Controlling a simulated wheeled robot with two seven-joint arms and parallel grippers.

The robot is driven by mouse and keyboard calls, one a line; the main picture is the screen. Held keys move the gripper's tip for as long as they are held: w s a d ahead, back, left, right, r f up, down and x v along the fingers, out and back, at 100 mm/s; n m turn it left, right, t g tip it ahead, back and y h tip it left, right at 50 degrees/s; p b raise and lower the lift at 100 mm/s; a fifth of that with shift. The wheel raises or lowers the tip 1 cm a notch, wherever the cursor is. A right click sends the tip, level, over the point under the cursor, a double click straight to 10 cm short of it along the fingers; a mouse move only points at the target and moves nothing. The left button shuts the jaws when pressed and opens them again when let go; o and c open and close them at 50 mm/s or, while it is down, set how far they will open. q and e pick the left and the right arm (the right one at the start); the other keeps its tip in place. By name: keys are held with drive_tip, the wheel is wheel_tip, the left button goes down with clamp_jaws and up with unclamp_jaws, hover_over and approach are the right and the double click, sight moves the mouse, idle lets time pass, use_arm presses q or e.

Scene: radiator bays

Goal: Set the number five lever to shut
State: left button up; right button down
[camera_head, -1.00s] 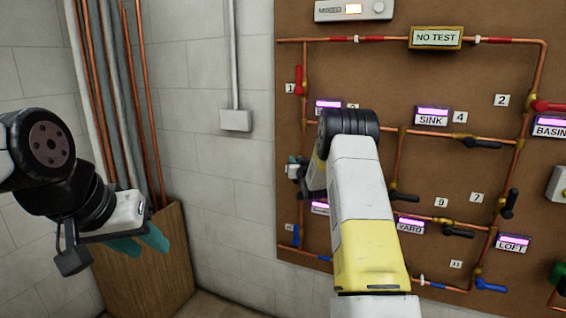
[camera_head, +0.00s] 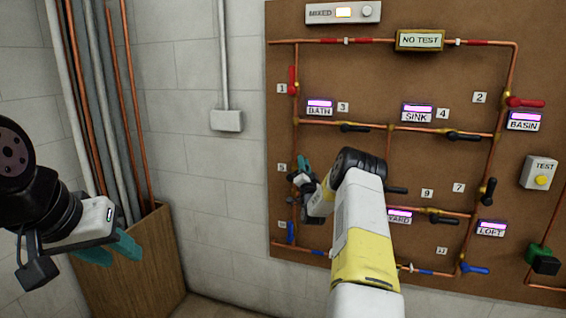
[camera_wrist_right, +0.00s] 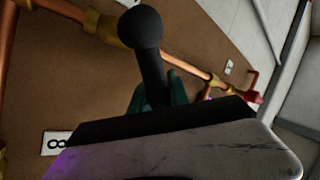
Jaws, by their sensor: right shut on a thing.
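The number five tag (camera_head: 281,168) is beside the left vertical copper pipe on the brown board. My right gripper (camera_head: 304,172) is at that pipe, just right of the tag. In the right wrist view, a black round-ended lever (camera_wrist_right: 141,30) is between the teal fingers of my right gripper (camera_wrist_right: 160,92), which is shut on it. A brass valve body (camera_wrist_right: 108,27) is close behind the knob. The gripper hides part of the lever, so its exact angle is unclear. My left gripper (camera_head: 110,250) is open and empty, away from the board at lower left.
A red lever (camera_head: 293,80) is above on the same pipe and a blue one (camera_head: 291,231) below. My right arm covers the board's lower middle. A wooden bin of pipes (camera_head: 140,275) stands at left. A number eight tag (camera_wrist_right: 57,143) shows in the wrist view.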

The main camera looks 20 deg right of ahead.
drive_tip(key=shift+s+d+f+m+g+h, duration=0.3)
drive_tip(key=shift+f+m+h, duration=0.45)
drive_tip(key=shift+m+h, duration=1.15)
drive_tip(key=shift+s+d+f+m+g+h, duration=0.2)
drive_tip(key=shift+d+f+m+g+h, duration=0.4)
drive_tip(key=shift+m+h, duration=1.3)
drive_tip(key=shift+s+d+f+m+g+h, duration=0.2)
drive_tip(key=shift+f+m+h, duration=0.7)
drive_tip(key=shift+m, duration=2)
drive_tip(key=c, duration=1.3)
unclamp_jaws()
drive_tip(key=shift+o, duration=0.2)
drive_tip(key=v, duration=0.7)
drive_tip(key=shift+s+a+f, duration=0.2)
drive_tip(key=shift+s+a, duration=0.05)
drive_tip(key=shift+s, duration=0.05)
